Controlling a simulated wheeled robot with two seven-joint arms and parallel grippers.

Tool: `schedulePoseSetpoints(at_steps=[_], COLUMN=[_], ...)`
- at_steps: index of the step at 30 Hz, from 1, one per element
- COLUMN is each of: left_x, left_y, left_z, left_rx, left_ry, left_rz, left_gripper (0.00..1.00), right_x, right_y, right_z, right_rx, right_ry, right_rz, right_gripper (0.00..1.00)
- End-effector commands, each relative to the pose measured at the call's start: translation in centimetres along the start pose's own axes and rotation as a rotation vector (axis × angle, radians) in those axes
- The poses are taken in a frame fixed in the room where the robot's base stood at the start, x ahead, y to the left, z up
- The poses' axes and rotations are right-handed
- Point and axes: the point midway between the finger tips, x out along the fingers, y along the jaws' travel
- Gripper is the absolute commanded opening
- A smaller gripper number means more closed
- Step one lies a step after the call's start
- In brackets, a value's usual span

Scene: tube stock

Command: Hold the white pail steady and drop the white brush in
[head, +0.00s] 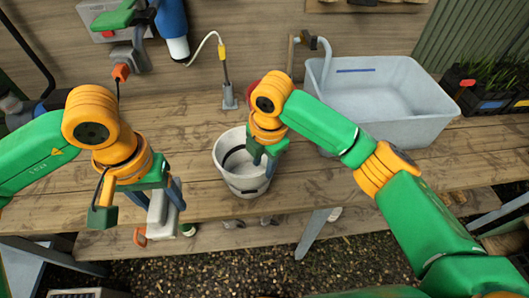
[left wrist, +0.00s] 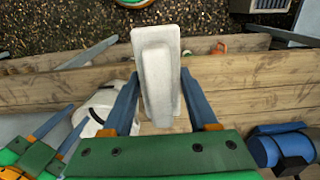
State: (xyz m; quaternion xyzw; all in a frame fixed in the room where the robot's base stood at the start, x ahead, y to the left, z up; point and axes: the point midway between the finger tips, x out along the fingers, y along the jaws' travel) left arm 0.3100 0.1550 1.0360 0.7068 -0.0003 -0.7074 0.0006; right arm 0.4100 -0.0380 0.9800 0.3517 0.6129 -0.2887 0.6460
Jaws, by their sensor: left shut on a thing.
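The white brush (head: 163,213) is held in my left gripper (head: 164,195), with its long white body hanging below the fingers. In the left wrist view the brush (left wrist: 158,75) sits between the two blue fingers. The white pail (head: 232,177) with a dark band stands upright on the bench, to the right of the brush. In the left wrist view the pail (left wrist: 102,105) is partly hidden behind a finger. My right gripper (head: 262,158) is at the pail's right rim; I cannot tell whether its fingers clamp the wall.
A pale grey sink basin (head: 375,105) stands at the back right, with a planter crate (head: 487,92) beyond it. A tap post (head: 228,97) stands behind the pail. A blue and white bottle (head: 173,30) is at the back. The bench's front edge runs just below the pail.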

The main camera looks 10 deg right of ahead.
Motion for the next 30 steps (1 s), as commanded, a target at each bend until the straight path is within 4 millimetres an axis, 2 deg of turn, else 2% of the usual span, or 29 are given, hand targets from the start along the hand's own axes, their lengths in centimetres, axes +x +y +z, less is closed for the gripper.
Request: schedulePoseSetpoints(at_steps=[3,9,13,20,24,30], left_x=[0.0,0.0,0.0,0.0,0.0,0.0], left_y=[0.0,0.0,0.0,0.0,0.0,0.0], left_z=[0.0,0.0,0.0,0.0,0.0,0.0], left_rx=[0.000,0.000,0.000,0.000,0.000,0.000], left_ry=[0.000,0.000,0.000,0.000,0.000,0.000], left_rz=[0.000,0.000,0.000,0.000,0.000,0.000], left_gripper=[0.15,0.15,0.15,0.15,0.15,0.15], right_x=[3.1,6.5,7.4,7.5,7.4,7.4], right_y=[-0.1,0.0,0.0,0.0,0.0,0.0], right_z=[0.0,-0.1,-0.1,-0.1,-0.1,-0.1], right_rx=[0.001,0.002,0.002,0.001,0.002,0.002], right_ry=[0.002,0.002,0.002,0.001,0.001,0.001], right_rz=[-0.004,-0.002,-0.001,0.000,0.001,0.001], right_gripper=[0.39,0.39,0.39,0.39,0.01,0.00])
